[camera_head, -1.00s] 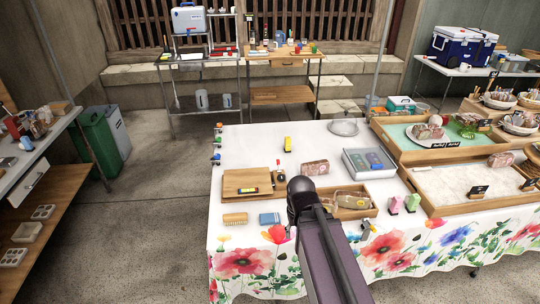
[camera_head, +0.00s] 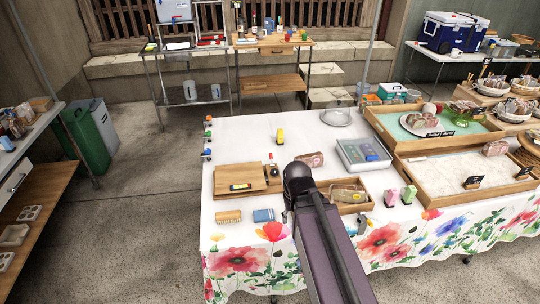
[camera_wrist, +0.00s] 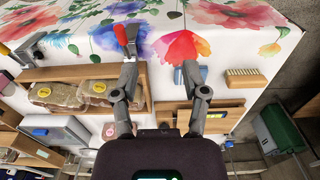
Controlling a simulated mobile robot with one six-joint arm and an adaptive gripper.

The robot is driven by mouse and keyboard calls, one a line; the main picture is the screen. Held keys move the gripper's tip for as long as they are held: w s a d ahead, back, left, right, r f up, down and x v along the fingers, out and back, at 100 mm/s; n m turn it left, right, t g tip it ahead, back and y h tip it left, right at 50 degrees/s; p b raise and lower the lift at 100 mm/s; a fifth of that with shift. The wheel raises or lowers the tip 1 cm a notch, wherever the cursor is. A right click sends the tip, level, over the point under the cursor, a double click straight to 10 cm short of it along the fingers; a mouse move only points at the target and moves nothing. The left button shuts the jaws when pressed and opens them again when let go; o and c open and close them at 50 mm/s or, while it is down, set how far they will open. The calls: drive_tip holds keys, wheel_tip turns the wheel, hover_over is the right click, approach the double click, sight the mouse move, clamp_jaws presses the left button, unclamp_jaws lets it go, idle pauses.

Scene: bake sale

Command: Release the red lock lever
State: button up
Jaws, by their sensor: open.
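A red lever (camera_wrist: 120,34) with a grey metal part beside it shows in the wrist view, near the flowered front edge of the white table. My gripper (camera_wrist: 163,72) is open, with its two fingers spread and nothing between them. The left finger's tip is close to the lever's grey part; I cannot tell whether they touch. The right finger is by the blue cloth-like block (camera_wrist: 189,73). In the head view my arm hides the lever and most of the gripper. The block shows there just left of my wrist (camera_head: 264,215).
A brush (camera_wrist: 245,78) lies right of the block in the wrist view. A wooden tray with packed loaves (camera_wrist: 46,74) is left of the gripper. A wooden board (camera_head: 235,178) and a grey case (camera_head: 363,153) stand farther back. The table's back left is mostly clear.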

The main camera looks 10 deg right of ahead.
wheel_tip(320, 180, up, 3)
drive_tip(key=n+y+p, duration=0.1)
drive_tip(key=y+p, duration=0.1)
drive_tip(key=p, duration=0.1)
hover_over(271, 154)
drive_tip(key=d, duration=0.3)
drive_tip(key=shift+w+a+f, duration=0.1)
drive_tip(key=shift+w+a, duration=0.05)
drive_tip(key=shift+a, duration=0.1)
drive_tip(key=shift+f+b, duration=0.15)
drive_tip(key=shift+b, duration=0.2)
drive_tip(key=f+b, duration=0.4)
drive_tip(key=a+f+b, duration=0.1)
drive_tip(key=f+b, duration=0.4)
drive_tip(key=a+f+b, duration=0.1)
drive_tip(key=f+b, duration=0.3)
drive_tip(key=shift+a+f, duration=0.2)
clamp_jaws()
